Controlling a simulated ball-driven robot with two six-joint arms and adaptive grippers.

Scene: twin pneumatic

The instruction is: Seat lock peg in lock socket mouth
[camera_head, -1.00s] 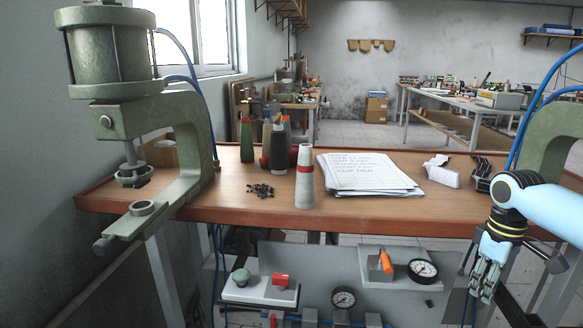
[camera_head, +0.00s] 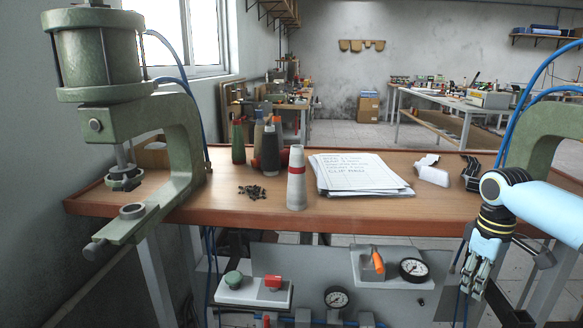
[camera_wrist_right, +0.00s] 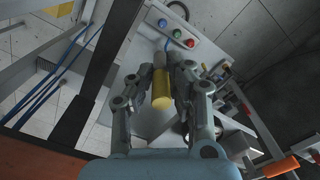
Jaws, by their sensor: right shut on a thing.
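My right gripper (camera_head: 474,290) hangs low at the right in the head view, below the bench's front edge. In the right wrist view its two fingers (camera_wrist_right: 160,80) are closed on a yellow cylinder (camera_wrist_right: 161,92) with a narrower greyish far end, which looks like the lock peg. The peg points away from my wrist, toward a light panel. I cannot make out the lock socket mouth in either view, nor whether the peg touches anything. My left gripper is not in view.
A grey box with green, blue and red buttons (camera_wrist_right: 177,33) lies beyond the fingertips. A green press (camera_head: 130,130) stands at the left of the wooden bench (camera_head: 240,207). Papers (camera_head: 358,172) and a white cone (camera_head: 297,178) stand on it. A gauge panel (camera_head: 330,265) is below.

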